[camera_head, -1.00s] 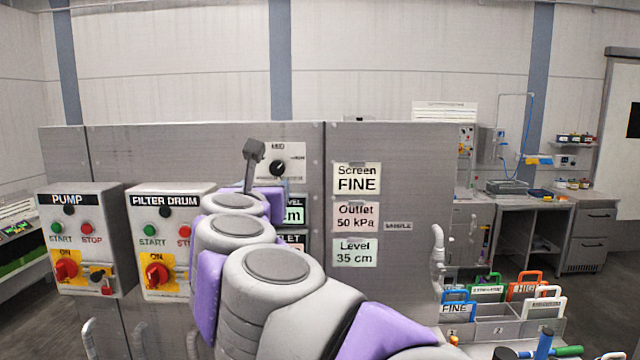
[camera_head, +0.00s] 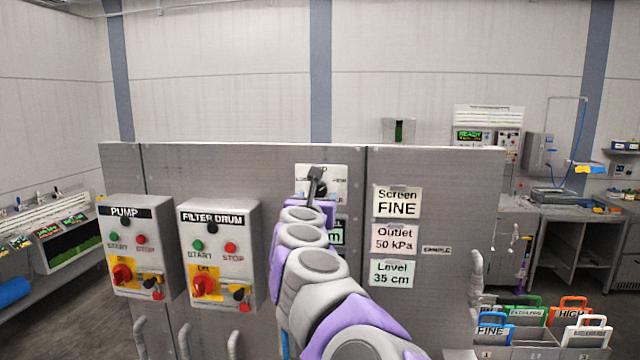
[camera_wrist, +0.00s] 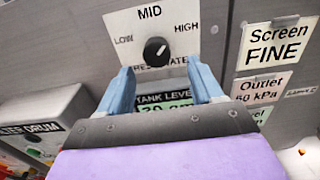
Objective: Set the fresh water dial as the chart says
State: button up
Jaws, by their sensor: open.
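The fresh water dial (camera_wrist: 156,50) is a black round knob on a white plate marked LOW, MID and HIGH. In the wrist view, a pale mark on the knob seems to point up and right; its exact setting is unclear. My gripper (camera_wrist: 160,74) is open and empty, its two blue-grey fingers just below the knob, one to each side. In the head view my gripper (camera_head: 315,182) covers part of the dial plate (camera_head: 334,174).
Cards on the panel read Screen FINE (camera_head: 397,201), Outlet 50 kPa (camera_head: 394,239) and Level 35 cm (camera_head: 392,272). A tank level display (camera_wrist: 166,104) sits below the dial, partly hidden. PUMP (camera_head: 138,250) and FILTER DRUM (camera_head: 219,255) boxes jut out at the left.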

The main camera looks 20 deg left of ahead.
aim_at(318, 193)
jog(key=w+a+p, duration=0.2)
jog(key=w+p, duration=0.1)
jog(key=shift+w+p, duration=0.2)
jog(key=shift+p, duration=0.1)
jog(key=shift+w+d+r+p, duration=0.1)
jog(key=shift+w+d+p, duration=0.1)
jog(key=shift+w+p, duration=0.35)
jog(key=shift+w+d+p, duration=0.2)
jog(key=shift+p, duration=0.1)
jog(key=shift+a+f, duration=0.2)
jog(key=shift+a, duration=0.15)
jog(key=c, duration=0.3)
jog(key=shift+w+d, duration=0.1)
jog(key=shift+d, duration=0.1)
jog(key=c, duration=0.5)
jog(key=shift+r, duration=0.1)
jog(key=shift+c, duration=1.4)
